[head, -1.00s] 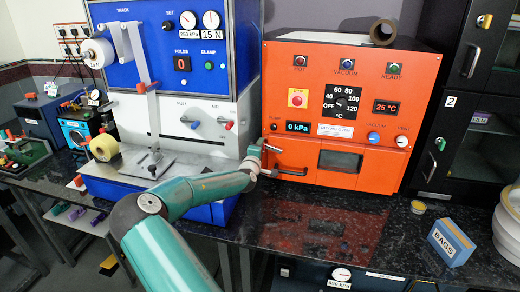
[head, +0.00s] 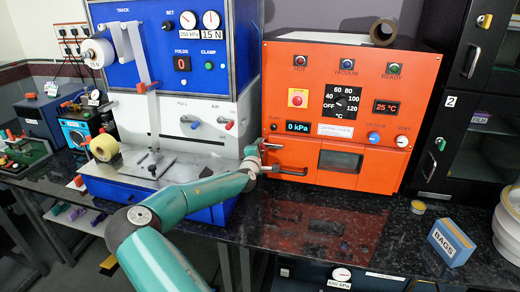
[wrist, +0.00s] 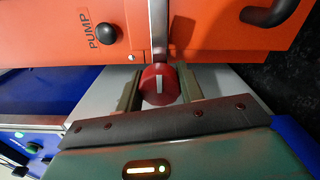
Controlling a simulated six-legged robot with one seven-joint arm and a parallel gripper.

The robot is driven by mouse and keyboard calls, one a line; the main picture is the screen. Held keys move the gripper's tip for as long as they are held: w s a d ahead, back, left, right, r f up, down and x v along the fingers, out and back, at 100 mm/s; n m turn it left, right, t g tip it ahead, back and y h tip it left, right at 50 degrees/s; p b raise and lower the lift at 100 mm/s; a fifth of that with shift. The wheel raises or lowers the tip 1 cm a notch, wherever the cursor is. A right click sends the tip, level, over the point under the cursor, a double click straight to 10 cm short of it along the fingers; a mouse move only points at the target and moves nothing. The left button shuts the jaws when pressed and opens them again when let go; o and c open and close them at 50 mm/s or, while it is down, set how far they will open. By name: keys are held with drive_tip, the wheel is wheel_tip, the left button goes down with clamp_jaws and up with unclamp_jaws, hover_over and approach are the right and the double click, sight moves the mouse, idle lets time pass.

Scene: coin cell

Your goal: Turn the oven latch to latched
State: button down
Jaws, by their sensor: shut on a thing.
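The oven (head: 340,150) is an orange box on the bench, with its front door shut. Its latch has a red round knob (wrist: 160,86) with a white line, on a grey metal bar (wrist: 158,28) across the oven's front edge. In the wrist view my gripper (wrist: 160,80) has one finger on each side of the red knob and is shut on it. In the head view my gripper (head: 258,158) is at the oven's left front edge, and the latch is mostly hidden there.
A dark door handle (head: 288,171) sticks out just right of my gripper. The black pump knob (wrist: 106,34) is near the latch. A blue and white machine (head: 185,105) stands close on the left. A blue bags box (head: 451,242) is at the right.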

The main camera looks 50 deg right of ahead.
drive_tip(key=c, duration=0.9)
unclamp_jaws()
drive_tip(key=shift+a, duration=0.1)
drive_tip(key=v, duration=1.3)
drive_tip(key=shift+s+a, duration=0.2)
drive_tip(key=shift+a, duration=0.1)
